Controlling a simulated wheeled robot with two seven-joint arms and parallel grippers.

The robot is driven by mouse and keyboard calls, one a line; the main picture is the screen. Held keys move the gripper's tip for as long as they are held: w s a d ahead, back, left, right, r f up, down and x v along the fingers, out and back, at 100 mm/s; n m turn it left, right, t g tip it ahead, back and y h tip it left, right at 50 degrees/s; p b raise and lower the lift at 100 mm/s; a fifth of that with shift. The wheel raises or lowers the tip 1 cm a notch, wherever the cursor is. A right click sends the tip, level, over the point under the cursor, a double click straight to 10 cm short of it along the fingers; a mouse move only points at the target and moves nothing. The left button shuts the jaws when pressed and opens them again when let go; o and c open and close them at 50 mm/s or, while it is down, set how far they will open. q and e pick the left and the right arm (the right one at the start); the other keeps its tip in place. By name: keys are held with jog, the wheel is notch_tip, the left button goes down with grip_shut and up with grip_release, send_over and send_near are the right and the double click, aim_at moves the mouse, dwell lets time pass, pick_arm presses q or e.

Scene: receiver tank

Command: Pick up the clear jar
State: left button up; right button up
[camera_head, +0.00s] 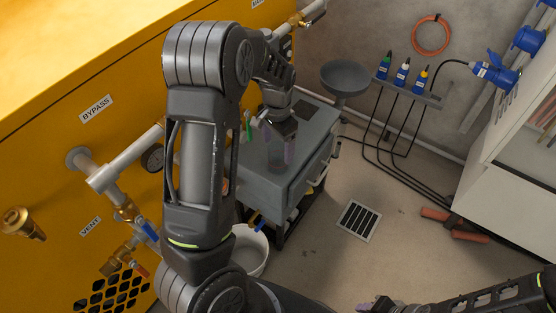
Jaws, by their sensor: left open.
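The clear jar (277,161) stands on the grey top of a small cart (314,160). It is see-through and its outline is faint. My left gripper (277,143) points down over the jar from above, with its fingers at the jar's upper part. It is open. I cannot tell whether a finger touches the jar. My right gripper (383,304) is at the bottom edge, far from the jar and partly cut off; its jaws are unclear.
A yellow machine (60,120) with pipes and valves fills the left. A white bucket (250,252) stands beside the cart. A floor grate (359,221) lies right of the cart.

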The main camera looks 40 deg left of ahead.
pick_arm(q)
jog(key=shift+f, duration=0.8)
notch_tip(320, 180, down, 5)
jog(key=shift+s+f+b, duration=0.1)
jog(key=shift+b, duration=0.3)
jog(key=shift+d, duration=0.1)
jog(key=c, duration=1.5)
